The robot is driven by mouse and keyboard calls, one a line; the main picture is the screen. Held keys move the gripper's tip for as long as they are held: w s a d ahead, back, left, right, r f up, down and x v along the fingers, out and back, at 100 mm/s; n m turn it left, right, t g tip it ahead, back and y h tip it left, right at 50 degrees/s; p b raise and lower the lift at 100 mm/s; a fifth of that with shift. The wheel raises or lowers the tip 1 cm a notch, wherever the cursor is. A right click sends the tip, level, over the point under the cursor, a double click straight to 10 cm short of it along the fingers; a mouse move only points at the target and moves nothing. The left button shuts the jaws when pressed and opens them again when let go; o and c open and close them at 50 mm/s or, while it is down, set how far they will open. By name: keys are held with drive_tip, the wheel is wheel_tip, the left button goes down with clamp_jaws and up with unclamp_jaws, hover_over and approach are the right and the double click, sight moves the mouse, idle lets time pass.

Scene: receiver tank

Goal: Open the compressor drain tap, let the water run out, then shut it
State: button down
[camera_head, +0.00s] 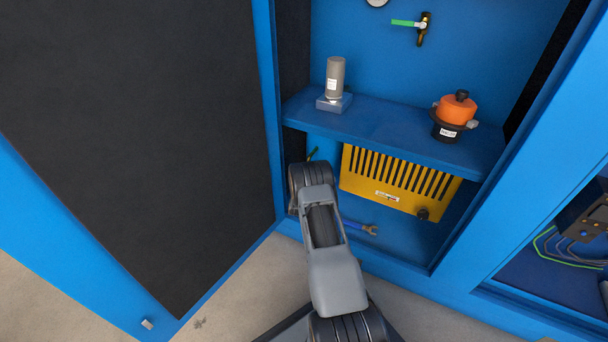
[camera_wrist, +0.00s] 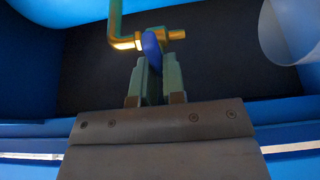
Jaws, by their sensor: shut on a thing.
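The drain tap (camera_wrist: 125,43) shows in the wrist view as a brass pipe that comes down from above, bends, and ends in a short stub pointing right. Its blue handle (camera_wrist: 152,44) stands edge-on to the camera. My gripper (camera_wrist: 153,66) is shut on the blue handle, with one greenish finger on each side of it. No running water shows in either view. In the head view my arm reaches into the lower left of the blue cabinet, and it hides the tap and the fingertips. I cannot tell the tap's setting from this angle.
A blue shelf (camera_head: 390,133) above my arm carries a grey canister (camera_head: 335,76) and an orange-topped pot (camera_head: 458,110). A slotted yellow box (camera_head: 398,183) stands right of my arm. A wrench (camera_head: 362,228) lies on the cabinet floor. A dark panel (camera_head: 140,120) bounds the left.

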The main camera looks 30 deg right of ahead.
drive_tip(key=c, duration=1.2)
unclamp_jaws()
drive_tip(key=shift+s, duration=0.1)
drive_tip(key=p+v, duration=0.5)
drive_tip(key=v, duration=0.8)
drive_tip(key=shift+s+a, duration=0.2)
drive_tip(key=shift+a, duration=0.1)
drive_tip(key=shift+d, duration=0.1)
